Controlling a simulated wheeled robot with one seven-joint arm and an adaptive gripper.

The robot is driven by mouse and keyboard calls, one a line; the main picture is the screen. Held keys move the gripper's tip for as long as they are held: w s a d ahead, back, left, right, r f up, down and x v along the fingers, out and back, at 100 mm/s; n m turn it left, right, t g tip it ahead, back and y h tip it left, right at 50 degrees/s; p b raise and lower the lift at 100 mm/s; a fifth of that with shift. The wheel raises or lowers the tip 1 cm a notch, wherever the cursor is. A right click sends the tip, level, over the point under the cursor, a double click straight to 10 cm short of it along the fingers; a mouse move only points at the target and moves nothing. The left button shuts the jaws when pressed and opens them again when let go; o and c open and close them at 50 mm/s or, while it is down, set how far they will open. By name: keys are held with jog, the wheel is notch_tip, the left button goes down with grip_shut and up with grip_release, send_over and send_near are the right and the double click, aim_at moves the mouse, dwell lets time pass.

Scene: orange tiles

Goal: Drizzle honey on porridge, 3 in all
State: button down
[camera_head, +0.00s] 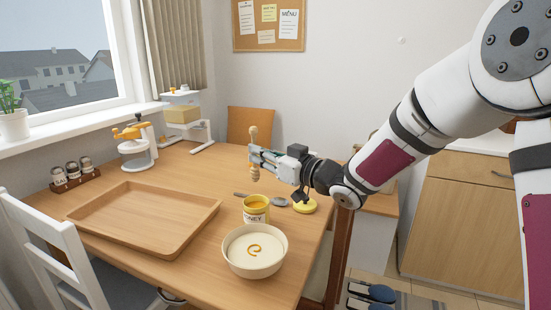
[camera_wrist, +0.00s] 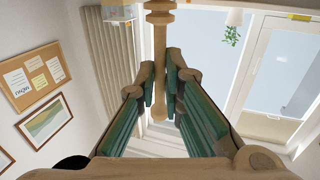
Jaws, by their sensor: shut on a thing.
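My gripper (camera_head: 258,154) is shut on the wooden honey dipper (camera_head: 253,134) and holds it upright, high above the table. The dipper's pale wooden shaft also shows between the green-padded fingers (camera_wrist: 160,98) in the wrist view. Below stands the yellow honey jar (camera_head: 257,216), open at the top, with its label facing the camera. In front of the jar is a white bowl (camera_head: 255,269) of pale porridge (camera_head: 240,247) with a golden honey swirl (camera_head: 254,250) on it. The dipper is apart from both jar and bowl.
A yellow lid (camera_head: 305,206) and a spoon (camera_head: 279,202) lie right of the jar. A large empty wooden tray (camera_head: 190,239) covers the table's left part. An orange-topped device (camera_head: 136,145), a scale-like stand (camera_head: 200,132) and small jars (camera_head: 72,170) stand farther back. A white chair (camera_head: 45,250) is at front left.

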jog(key=shift+f+b, duration=4.2)
jog(key=shift+f, duration=1.3)
notch_tip(320, 180, up, 10)
jog(key=p, duration=0.7)
jog(key=shift+p, duration=0.4)
